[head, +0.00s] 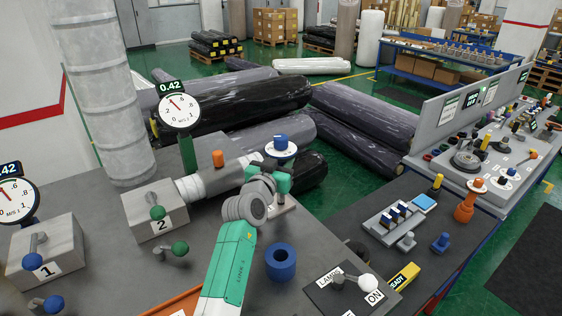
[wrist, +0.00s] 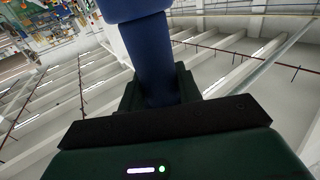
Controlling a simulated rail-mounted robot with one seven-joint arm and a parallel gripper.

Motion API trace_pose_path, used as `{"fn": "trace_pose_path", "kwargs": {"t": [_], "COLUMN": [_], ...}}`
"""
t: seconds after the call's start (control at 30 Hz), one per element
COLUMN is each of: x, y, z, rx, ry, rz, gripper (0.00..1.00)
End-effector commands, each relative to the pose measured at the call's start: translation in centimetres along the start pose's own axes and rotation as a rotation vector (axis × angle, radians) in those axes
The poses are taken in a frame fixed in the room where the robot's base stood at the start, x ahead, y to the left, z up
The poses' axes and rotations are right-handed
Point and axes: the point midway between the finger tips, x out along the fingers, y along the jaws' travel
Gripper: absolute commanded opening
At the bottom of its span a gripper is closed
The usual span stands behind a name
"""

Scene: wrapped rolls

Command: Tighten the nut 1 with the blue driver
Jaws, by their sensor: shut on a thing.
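The blue driver shows in the head view as a white disc with a blue knob (head: 281,142) on top. My gripper (head: 275,180) is shut around it below the disc, above the back of the grey bench. In the wrist view a dark blue shaft (wrist: 150,55) rises between the fingers (wrist: 157,97), with a thicker part at its top. The driver's lower end is hard to make out.
Beside block 1 stands a gauge (head: 15,198) reading 0.42. Block 2 (head: 158,212) and its gauge (head: 180,108) stand between it and my gripper.

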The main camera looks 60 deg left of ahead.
Motion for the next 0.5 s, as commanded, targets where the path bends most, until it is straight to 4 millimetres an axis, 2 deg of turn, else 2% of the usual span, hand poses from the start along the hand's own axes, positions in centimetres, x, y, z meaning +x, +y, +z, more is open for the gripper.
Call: {"fn": "trace_pose_path", "kwargs": {"t": [0.5], "x": [0.00], "y": [0.01], "z": [0.31], "rx": [0.000], "ry": [-0.002], "rz": [0.000], "gripper": [0.14]}}
